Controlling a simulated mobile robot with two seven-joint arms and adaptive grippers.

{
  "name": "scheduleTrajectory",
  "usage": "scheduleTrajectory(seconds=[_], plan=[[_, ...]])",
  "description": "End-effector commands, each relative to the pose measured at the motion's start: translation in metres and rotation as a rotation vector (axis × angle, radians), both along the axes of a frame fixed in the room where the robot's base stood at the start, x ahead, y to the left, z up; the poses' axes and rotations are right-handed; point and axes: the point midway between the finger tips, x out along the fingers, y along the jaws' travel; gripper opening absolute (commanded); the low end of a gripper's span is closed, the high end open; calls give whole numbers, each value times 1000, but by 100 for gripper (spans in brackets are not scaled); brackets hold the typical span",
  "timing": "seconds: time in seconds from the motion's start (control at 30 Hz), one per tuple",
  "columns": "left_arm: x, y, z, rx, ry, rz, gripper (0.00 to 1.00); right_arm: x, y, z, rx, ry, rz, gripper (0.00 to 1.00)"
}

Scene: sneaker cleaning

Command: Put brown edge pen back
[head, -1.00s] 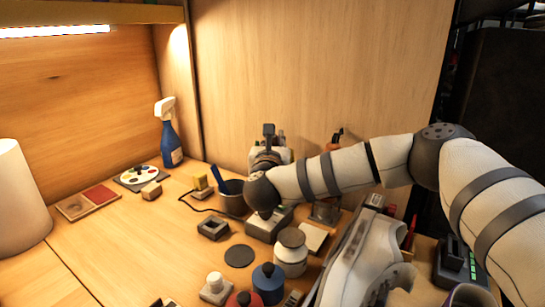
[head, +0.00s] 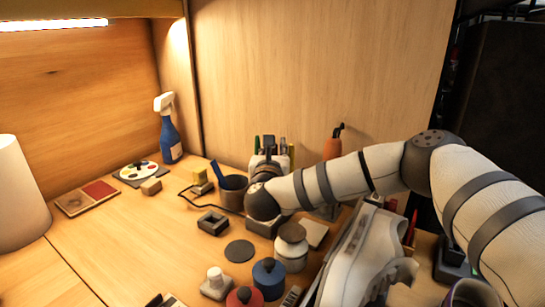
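My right arm reaches in from the right, with its dark wrist over the back middle of the desk. My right gripper (head: 267,165) points away from me behind the wrist, in front of the pen holder. Its fingertips are too small and covered to read as open or shut. The white pen holder (head: 255,159) stands against the back panel, with several pens upright in it, among them a green pen (head: 257,142) and a yellowish pen (head: 291,154). I cannot make out which is the brown edge pen, or whether the gripper holds it. My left gripper is not seen.
A dark cup (head: 232,193) with a blue-handled tool stands left of the wrist. A white sneaker (head: 350,262) and jars, including a white jar (head: 291,257), crowd the front. An orange tool (head: 332,148) stands behind the arm.

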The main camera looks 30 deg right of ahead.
Motion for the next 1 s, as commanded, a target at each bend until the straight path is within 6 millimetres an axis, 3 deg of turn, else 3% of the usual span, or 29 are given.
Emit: scheduleTrajectory(seconds=[0.5, 1.0], plan=[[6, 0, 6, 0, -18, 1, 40, -91, 59, 0, 2, 1, 4, 24], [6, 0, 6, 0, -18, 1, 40, -99, 64, 1, 1, 1, 2, 24]])
